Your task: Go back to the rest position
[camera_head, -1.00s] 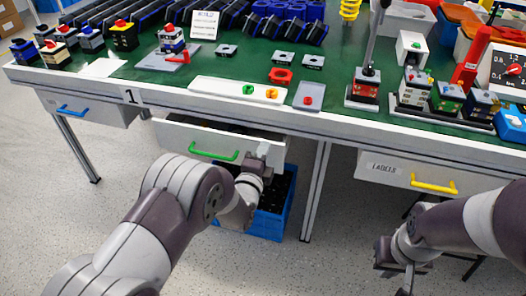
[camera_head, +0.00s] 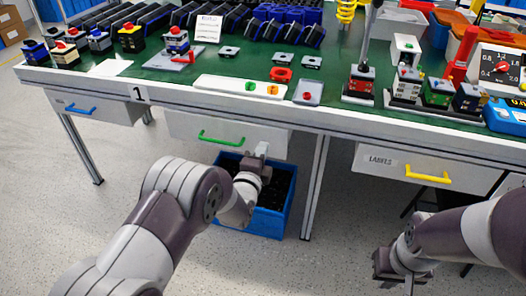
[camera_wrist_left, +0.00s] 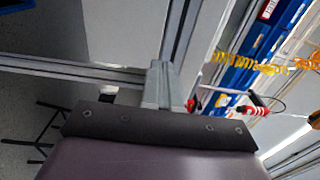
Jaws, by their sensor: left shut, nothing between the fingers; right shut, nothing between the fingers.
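My left gripper (camera_head: 262,150) is shut and empty in front of the middle drawer (camera_head: 187,128), near its right end. It is to the right of the green handle (camera_head: 220,139) and appears apart from it. In the left wrist view its fingers (camera_wrist_left: 160,85) point up, partly hidden by the wrist plate. The middle drawer is closed. My right gripper (camera_head: 409,285) is shut and empty, low at the bottom right, below the labels drawer and clear of the table.
The green workbench (camera_head: 330,62) carries switches, trays and tools. The blue-handled drawer (camera_head: 92,104) and labels drawer (camera_head: 400,164) are closed. A blue bin (camera_head: 268,222) stands on the floor behind my left wrist. Open floor (camera_head: 70,220) lies at left.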

